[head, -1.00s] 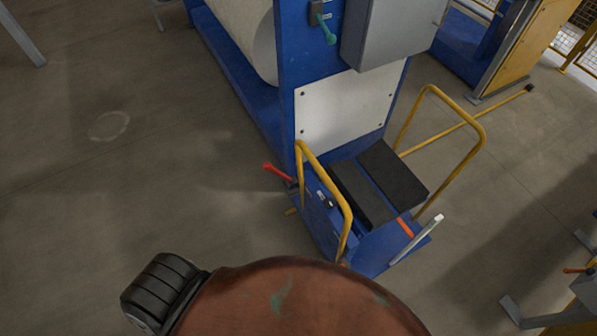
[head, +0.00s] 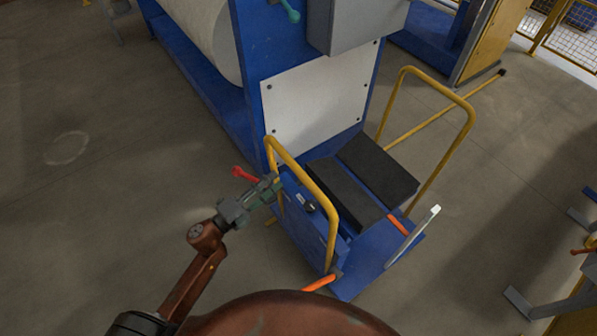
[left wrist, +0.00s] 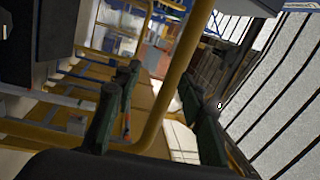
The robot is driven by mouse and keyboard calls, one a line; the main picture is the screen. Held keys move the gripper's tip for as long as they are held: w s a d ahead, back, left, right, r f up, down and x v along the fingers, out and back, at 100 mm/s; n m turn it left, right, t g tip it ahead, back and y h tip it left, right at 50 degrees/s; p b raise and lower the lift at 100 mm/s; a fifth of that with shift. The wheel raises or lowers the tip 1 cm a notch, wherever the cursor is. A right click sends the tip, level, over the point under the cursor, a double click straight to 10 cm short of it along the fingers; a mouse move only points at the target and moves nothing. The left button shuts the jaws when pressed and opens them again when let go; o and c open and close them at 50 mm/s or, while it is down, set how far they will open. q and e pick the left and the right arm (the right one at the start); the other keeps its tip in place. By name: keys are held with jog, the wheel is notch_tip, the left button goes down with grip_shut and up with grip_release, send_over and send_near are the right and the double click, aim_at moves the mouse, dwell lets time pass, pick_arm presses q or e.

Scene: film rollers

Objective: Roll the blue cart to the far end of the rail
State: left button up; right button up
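The blue cart (head: 312,235) stands on the floor at the end of a blue machine. It has a yellow hoop handle (head: 308,185) on its near left side, another yellow hoop (head: 467,140) on its far right side, and black pads on top. A thin yellow rail (head: 445,112) runs from behind the cart toward the back right and ends in a dark tip. My left gripper (head: 270,188) is beside the near hoop. In the left wrist view its fingers (left wrist: 160,108) are apart, with a yellow bar (left wrist: 168,85) showing between them; contact cannot be told. My right gripper is not seen.
The blue machine (head: 250,70) with a white panel (head: 318,112) and a large pale roll (head: 205,35) rises behind the cart. A red lever (head: 244,175) is close to my left gripper. Grey-footed equipment stands at the right edge. Floor is clear right of the rail.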

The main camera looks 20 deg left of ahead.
aim_at(293, 170)
pick_arm(q)
jog(key=w+d+r, duration=0.1)
jog(key=d, duration=0.1)
jog(key=w+d+r+m+h, duration=0.1)
jog(key=d, duration=0.1)
jog(key=w+d+r+m, duration=0.1)
jog(key=r, duration=0.1)
jog(key=shift+w+d, duration=0.35)
jog(key=shift+d, duration=0.05)
jog(key=shift+w+d+r, duration=0.1)
jog(key=shift+w+d, duration=0.25)
jog(key=shift+w, duration=0.15)
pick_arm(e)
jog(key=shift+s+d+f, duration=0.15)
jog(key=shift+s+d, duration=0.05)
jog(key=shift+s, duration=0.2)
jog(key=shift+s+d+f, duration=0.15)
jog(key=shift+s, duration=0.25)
pick_arm(q)
jog(key=shift+c, duration=0.4)
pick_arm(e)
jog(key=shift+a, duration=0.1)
pick_arm(q)
jog(key=c, duration=0.6)
grip_shut()
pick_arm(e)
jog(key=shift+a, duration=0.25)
